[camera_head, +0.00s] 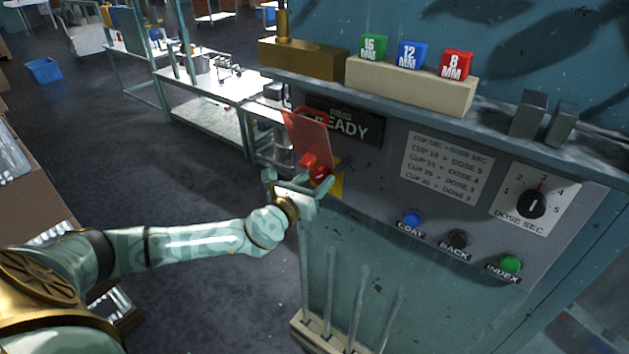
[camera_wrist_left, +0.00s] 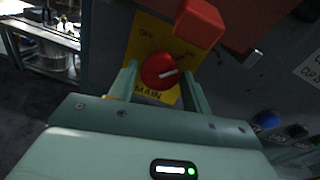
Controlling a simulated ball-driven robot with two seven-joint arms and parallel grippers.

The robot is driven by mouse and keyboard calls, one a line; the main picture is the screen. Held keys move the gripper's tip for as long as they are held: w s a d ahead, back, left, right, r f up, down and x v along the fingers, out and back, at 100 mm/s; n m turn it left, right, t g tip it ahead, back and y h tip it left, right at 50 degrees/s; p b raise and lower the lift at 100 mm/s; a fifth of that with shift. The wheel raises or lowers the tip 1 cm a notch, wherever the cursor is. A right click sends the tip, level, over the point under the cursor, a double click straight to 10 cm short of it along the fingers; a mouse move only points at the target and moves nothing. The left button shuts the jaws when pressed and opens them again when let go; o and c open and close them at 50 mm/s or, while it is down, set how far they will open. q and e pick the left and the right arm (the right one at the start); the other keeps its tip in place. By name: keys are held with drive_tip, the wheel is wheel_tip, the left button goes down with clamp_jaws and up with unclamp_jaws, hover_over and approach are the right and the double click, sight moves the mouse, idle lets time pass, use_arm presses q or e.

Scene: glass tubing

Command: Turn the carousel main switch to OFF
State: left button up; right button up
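The main switch is a round red knob (camera_wrist_left: 158,71) on a yellow plate (camera_wrist_left: 143,52) marked MAIN in the left wrist view. A white line on the knob points right and slightly up, toward the right-hand label; an OFF label is at the upper left. The knob also shows in the head view (camera_head: 320,174). My left gripper (camera_head: 297,181) is at the plate, its fingers apart on either side of the knob in the wrist view (camera_wrist_left: 160,88). Small gaps show beside the knob; contact is not clear. My right gripper is out of view.
A red flap (camera_head: 308,137) stands raised above the knob, with a red block (camera_wrist_left: 200,20) close by. Right of it are a READY sign (camera_head: 347,127), blue (camera_head: 411,217), black (camera_head: 458,239) and green (camera_head: 510,263) buttons, and a dose dial (camera_head: 531,204). Rods stand below.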

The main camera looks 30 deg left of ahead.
use_arm(q)
drive_tip(key=c, duration=0.5)
drive_tip(key=shift+n, duration=0.3)
drive_tip(key=n, duration=0.3)
drive_tip(key=shift+n+b, duration=0.3)
drive_tip(key=n, duration=0.3)
drive_tip(key=shift+n, duration=0.3)
drive_tip(key=n+p, duration=0.1)
drive_tip(key=n, duration=0.3)
drive_tip(key=shift+r+g+h+p, duration=0.2)
drive_tip(key=shift+g+h+p, duration=0.1)
drive_tip(key=shift+p, duration=0.05)
drive_tip(key=n+p, duration=0.2)
drive_tip(key=n, duration=0.3)
drive_tip(key=shift+f+n, duration=0.1)
drive_tip(key=shift+n, duration=0.3)
drive_tip(key=o, duration=1)
